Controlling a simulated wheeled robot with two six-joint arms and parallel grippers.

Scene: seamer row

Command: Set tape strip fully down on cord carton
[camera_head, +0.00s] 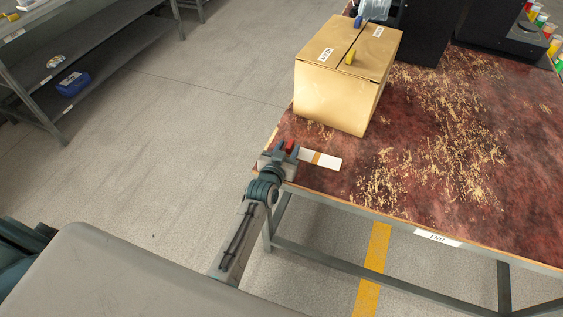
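The cord carton (332,99) is a closed tan box standing near the back left of the red-brown table, with small white labels on its top. My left gripper (288,152) is at the table's near left corner, in front of the carton and apart from it. It appears shut on the left end of a white tape strip (332,162) with an orange-brown band. The strip sticks out to the right over the tabletop; whether it touches the table cannot be told. A small red part shows at the fingers. My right gripper is not in view.
The worn tabletop (350,180) is clear at the front. A grey shelf (110,55) with a blue item (73,84) stands far left.

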